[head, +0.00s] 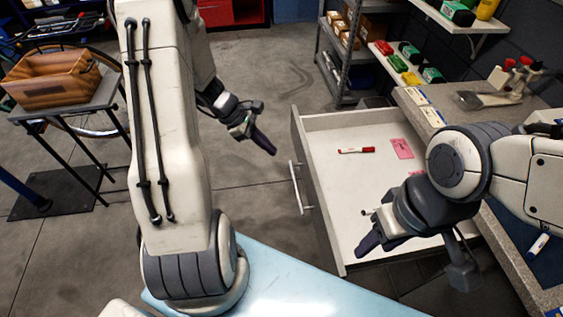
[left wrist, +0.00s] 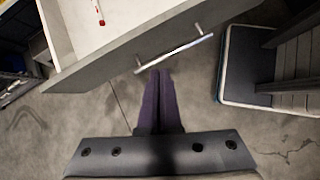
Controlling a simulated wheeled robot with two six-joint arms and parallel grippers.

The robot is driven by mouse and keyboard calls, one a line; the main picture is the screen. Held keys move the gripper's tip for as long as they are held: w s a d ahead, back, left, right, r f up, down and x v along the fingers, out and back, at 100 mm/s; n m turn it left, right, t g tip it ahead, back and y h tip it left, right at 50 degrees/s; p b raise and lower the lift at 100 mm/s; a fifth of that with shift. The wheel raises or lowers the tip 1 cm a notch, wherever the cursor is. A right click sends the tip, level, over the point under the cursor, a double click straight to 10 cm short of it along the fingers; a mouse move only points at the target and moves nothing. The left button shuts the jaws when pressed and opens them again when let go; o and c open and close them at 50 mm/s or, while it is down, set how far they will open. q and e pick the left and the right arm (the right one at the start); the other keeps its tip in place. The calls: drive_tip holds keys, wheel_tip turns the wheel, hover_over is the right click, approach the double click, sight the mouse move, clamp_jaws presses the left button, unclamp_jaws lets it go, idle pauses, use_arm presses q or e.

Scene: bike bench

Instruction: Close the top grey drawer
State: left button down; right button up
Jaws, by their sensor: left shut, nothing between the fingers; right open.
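The top grey drawer (head: 342,251) stands pulled out from the bench on the right of the head view, its white inside showing. Its bar handle (head: 296,187) is on the front face. The drawer front (left wrist: 110,65) and handle (left wrist: 174,54) also show in the left wrist view. My left gripper (head: 268,146) is shut and empty, in front of the drawer on its left side. In the left wrist view its fingertips (left wrist: 160,75) point at the handle, just short of it or close below it. My right gripper (head: 372,243) is open above the drawer's near part.
A red marker (head: 357,150) and a pink card (head: 401,148) lie in the drawer. The grey bench top (head: 500,200) is at right. A metal shelf (head: 345,60) stands behind. A wooden crate (head: 50,80) sits on a stand at left. Floor left of the drawer is clear.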

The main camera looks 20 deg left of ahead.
use_arm(q)
drive_tip(key=a+f+n+t, duration=0.2)
drive_tip(key=a+f+n, duration=0.2)
drive_tip(key=a, duration=0.3)
drive_tip(key=d+r+p+x, duration=0.1)
drive_tip(key=x, duration=1.2)
drive_tip(key=shift+w+d+n+p, duration=0.15)
drive_tip(key=shift+w+n+p, duration=0.15)
drive_tip(key=shift+w+p, duration=0.1)
drive_tip(key=shift+w, duration=0.1)
